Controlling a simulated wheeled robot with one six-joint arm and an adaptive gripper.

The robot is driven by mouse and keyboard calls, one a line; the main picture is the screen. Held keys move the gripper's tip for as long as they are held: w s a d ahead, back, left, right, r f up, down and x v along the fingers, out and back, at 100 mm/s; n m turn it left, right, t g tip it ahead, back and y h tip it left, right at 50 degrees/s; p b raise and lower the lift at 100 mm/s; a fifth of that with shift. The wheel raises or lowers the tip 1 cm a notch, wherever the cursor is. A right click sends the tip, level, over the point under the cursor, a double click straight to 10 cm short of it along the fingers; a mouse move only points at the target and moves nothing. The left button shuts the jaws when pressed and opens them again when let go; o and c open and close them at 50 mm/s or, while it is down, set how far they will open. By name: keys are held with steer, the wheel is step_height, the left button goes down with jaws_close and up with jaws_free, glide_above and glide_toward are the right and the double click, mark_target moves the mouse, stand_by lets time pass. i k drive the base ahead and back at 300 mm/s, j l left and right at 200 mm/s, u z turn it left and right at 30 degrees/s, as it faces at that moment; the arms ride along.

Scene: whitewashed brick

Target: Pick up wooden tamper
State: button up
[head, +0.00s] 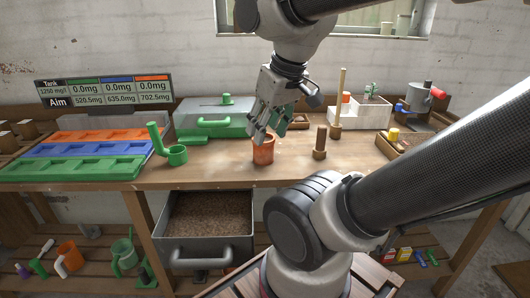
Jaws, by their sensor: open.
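A short wooden tamper (320,141), a brown cylinder on a slightly wider foot, stands upright on the wooden bench (222,176), right of the terracotta pot (264,154). A taller pale wooden rod (341,98) with a wider block at its foot stands behind it to the right. I cannot tell for sure which of the two is meant; the short one looks more like a tamper. My gripper (268,131) is open, pointing down above the pot, left of both wooden pieces and apart from them. Its fingers partly overlap the pot's rim in the picture.
A lidded green box (212,121) is behind. A white box (362,112) and a wooden tray (397,145) lie right. An open drawer of soil (207,215) juts out below.

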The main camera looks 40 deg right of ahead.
mark_target(319, 151)
steer(key=k+l+z, duration=0.1)
steer(key=l+z, duration=0.2)
steer(key=l, duration=0.3)
steer(key=l+z, duration=0.3)
steer(key=l, duration=0.35)
